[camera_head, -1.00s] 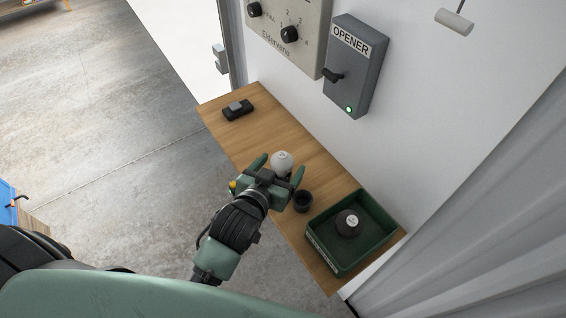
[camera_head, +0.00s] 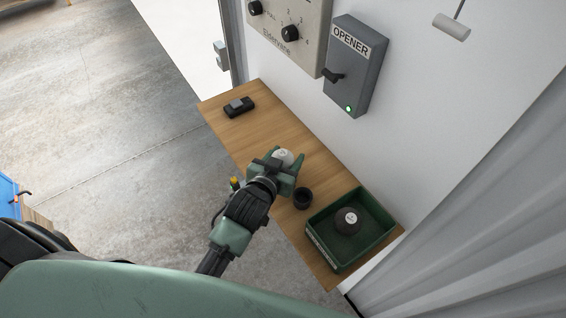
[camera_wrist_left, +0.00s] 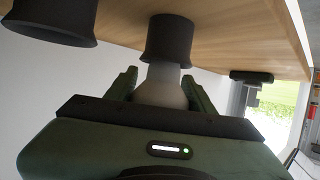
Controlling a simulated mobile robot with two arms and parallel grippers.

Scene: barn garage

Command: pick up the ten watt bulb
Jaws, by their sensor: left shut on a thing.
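A white bulb (camera_head: 283,156) with a small unreadable mark on top is at the middle of the wooden shelf (camera_head: 255,133). My left gripper (camera_head: 281,168) is shut on this bulb, one finger on each side. The left wrist view looks upside down; there the pale bulb (camera_wrist_left: 161,88) is between the fingers, and its other end meets a black cup-shaped holder (camera_wrist_left: 170,38). I cannot tell whether it is seated in the holder or lifted from it. My right gripper is not in view.
An empty-looking black cup (camera_head: 303,198) stands close to the gripper. A green tray (camera_head: 325,259) at the shelf's near end holds a dark round thing with a white top (camera_head: 348,221). A small black device (camera_head: 239,107) lies at the far end. The wall carries a grey OPENER box (camera_head: 352,75).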

